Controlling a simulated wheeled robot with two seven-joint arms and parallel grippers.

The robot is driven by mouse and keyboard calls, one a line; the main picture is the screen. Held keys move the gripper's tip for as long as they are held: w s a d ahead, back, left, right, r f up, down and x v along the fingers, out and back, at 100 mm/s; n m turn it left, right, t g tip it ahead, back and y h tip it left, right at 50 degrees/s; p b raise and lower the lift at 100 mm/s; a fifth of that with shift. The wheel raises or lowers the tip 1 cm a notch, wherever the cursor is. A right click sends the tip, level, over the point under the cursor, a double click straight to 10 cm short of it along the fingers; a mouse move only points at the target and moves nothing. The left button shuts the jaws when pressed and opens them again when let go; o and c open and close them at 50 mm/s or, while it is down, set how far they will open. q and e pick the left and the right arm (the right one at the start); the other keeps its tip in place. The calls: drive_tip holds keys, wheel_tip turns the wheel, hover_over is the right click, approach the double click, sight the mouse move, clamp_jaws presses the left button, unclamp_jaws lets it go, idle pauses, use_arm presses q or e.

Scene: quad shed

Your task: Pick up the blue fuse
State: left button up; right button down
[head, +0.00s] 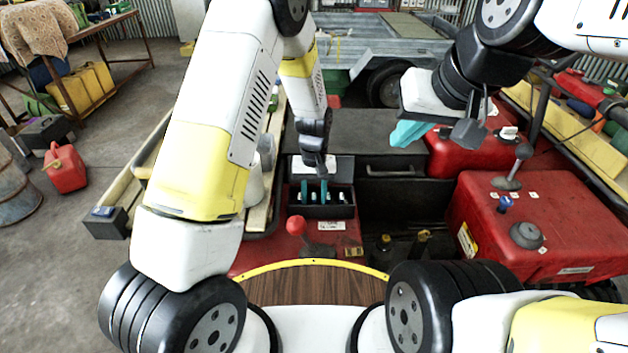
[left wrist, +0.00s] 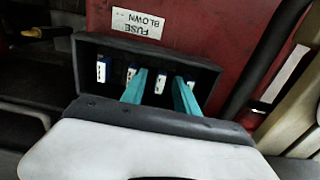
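In the left wrist view the fuse box (left wrist: 88,50) holds a row of small blue-and-white fuses. My left gripper (head: 315,190) points down into the box. In the left wrist view its teal fingers (left wrist: 160,95) are apart, one on each side of a blue fuse (left wrist: 160,84). A gap shows between that fuse and the fingers.
A "FUSE BLOWN" label (left wrist: 138,22) is beside the box. A red-knobbed lever (head: 297,227) stands in front of it. A red tank (head: 535,215) with levers is on the right. A red jerry can (head: 66,168) stands on open floor at left.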

sight(314, 196)
use_arm(q)
clamp_jaws()
drive_tip(key=shift+r, duration=0.1)
wheel_tip(314, 196, up, 10)
idle(0.6)
